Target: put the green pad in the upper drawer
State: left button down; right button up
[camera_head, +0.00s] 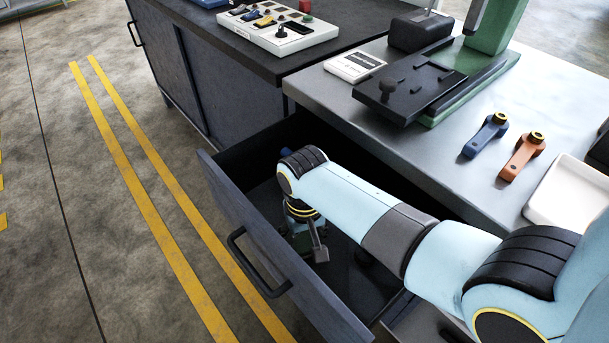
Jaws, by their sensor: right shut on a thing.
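The upper drawer (275,245) is pulled open from the cabinet, with its front panel and dark handle facing the lower left. My right arm reaches over the worktop edge and down into the drawer. My right gripper (309,250) points down inside it, low between the drawer walls. It is shut on a small dark green piece, the green pad (299,240), which is mostly hidden by the fingers and wrist. I cannot tell whether the pad touches the drawer floor. My left gripper is not in view.
The worktop holds a green-framed press with a dark plate (410,90), a blue lever (485,136), an orange lever (522,156), a white tray (570,192) and a white box (355,66). The striped floor at left is clear.

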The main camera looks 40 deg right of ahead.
aim_at(304, 239)
jog(key=shift+f, duration=0.2)
jog(key=o, duration=1.2)
jog(key=shift+c, duration=0.2)
jog(key=shift+r, duration=0.2)
notch_tip(304, 239, up, 12)
jog(key=p, duration=0.3)
